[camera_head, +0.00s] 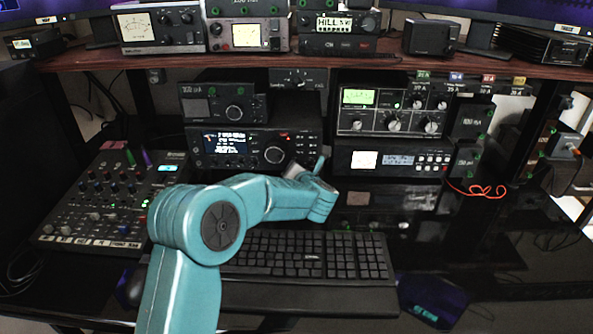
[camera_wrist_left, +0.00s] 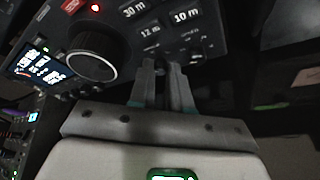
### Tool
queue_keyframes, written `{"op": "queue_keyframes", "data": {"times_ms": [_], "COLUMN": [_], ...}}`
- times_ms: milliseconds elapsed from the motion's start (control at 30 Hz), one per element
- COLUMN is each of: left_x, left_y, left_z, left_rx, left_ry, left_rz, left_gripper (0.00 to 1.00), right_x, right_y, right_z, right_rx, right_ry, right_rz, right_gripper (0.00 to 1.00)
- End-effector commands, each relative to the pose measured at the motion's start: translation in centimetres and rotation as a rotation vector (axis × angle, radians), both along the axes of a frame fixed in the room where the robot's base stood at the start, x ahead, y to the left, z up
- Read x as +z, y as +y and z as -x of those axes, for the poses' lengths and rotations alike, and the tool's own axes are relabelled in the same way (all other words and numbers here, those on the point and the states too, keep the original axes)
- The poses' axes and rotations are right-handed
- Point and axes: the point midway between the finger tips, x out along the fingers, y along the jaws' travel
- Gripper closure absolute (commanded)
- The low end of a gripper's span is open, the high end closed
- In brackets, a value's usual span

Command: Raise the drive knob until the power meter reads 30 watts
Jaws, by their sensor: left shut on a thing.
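A black radio (camera_head: 225,160) with a lit display stands in the middle of the desk, with a large dial (camera_head: 275,155) on its front. My left gripper (camera_head: 319,165) reaches its lower right front corner. In the left wrist view the gripper (camera_wrist_left: 168,68) is shut on a small dark knob on the radio's front panel (camera_wrist_left: 205,30), right of the large dial (camera_wrist_left: 92,60). The fingers mostly hide that knob, and its label and setting cannot be read. Needle meters show on the shelf (camera_head: 140,27) (camera_head: 248,36) and beside the radio (camera_head: 364,160); their readings are too small to tell.
A mixer panel (camera_head: 75,210) lies at the left. A keyboard (camera_head: 300,260) is under my left arm. A tuner with several knobs (camera_head: 393,122) stands right of the radio. A red cable (camera_head: 478,190) hangs at the right. The front right desk is mostly clear.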

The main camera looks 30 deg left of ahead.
Motion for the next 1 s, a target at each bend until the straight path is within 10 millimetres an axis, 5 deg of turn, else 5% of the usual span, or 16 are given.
{"op": "queue_keyframes", "data": {"times_ms": [1000], "left_x": [-0.5], "left_y": [-0.3], "left_z": [-0.2], "left_rx": [0.000], "left_ry": [0.318], "left_rz": [-0.522], "left_gripper": [1.00], "right_x": [-2.0], "right_y": [0.0], "right_z": [0.0], "right_rx": [0.000], "right_ry": [0.000], "right_rz": [0.000], "right_gripper": [1.00]}}
